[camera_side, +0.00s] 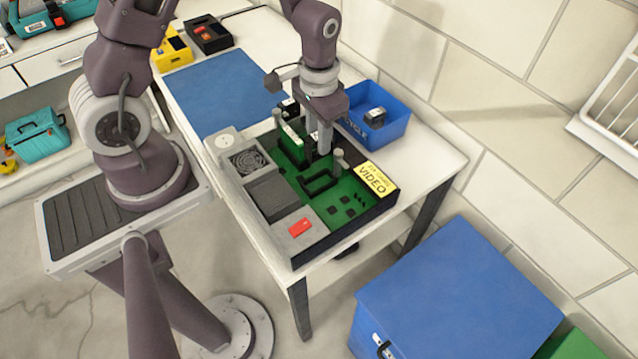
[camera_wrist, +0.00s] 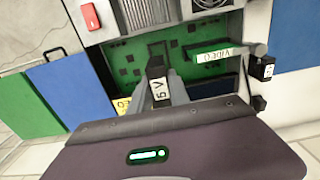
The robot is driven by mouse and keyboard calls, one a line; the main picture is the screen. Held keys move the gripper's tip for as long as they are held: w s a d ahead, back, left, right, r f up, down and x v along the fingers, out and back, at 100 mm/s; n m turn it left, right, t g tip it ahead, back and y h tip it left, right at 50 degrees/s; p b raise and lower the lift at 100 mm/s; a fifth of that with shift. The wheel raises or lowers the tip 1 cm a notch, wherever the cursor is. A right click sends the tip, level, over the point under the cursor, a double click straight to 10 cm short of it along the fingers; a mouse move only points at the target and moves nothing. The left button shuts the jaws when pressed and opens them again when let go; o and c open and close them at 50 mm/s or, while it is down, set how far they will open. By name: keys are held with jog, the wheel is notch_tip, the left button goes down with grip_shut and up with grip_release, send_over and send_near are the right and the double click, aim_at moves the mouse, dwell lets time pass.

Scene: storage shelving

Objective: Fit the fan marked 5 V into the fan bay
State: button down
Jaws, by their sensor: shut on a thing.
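My gripper (camera_side: 320,150) is over the open case in the side view, pointing down. In the wrist view my gripper (camera_wrist: 160,92) is shut on a small black fan (camera_wrist: 157,68) with a white label, seen sideways; its digit is hard to read, followed by V. The fan is mostly hidden by the fingers in the side view. A black frame that looks like the fan bay (camera_side: 320,181) stands on the green board (camera_side: 345,185), just in front of the gripper. I cannot tell whether the held fan touches the board.
A green card (camera_side: 292,142) stands upright left of the gripper. Grey posts rise nearby. Another labelled black block (camera_wrist: 262,69) lies beside the case. A blue bin (camera_side: 395,128) holding a dark part stands behind. A blue mat (camera_side: 220,90) is clear.

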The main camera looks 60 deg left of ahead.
notch_tip(320, 180, down, 11)
jog(key=shift+r, duration=0.2)
jog(key=c, duration=1.2)
grip_release()
jog(key=shift+f, duration=0.1)
jog(key=shift+c, duration=0.2)
notch_tip(320, 180, up, 15)
jog(key=shift+d+r, duration=0.1)
jog(key=shift+d, duration=0.05)
notch_tip(320, 180, up, 10)
jog(key=s+d+t, duration=0.1)
jog(key=s+t, duration=0.1)
jog(key=s, duration=0.1)
jog(key=s+r+t, duration=0.3)
jog(key=s+r, duration=0.7)
jog(key=s, duration=0.3)
jog(key=shift+d+t, duration=0.3)
jog(key=shift+d, duration=0.1)
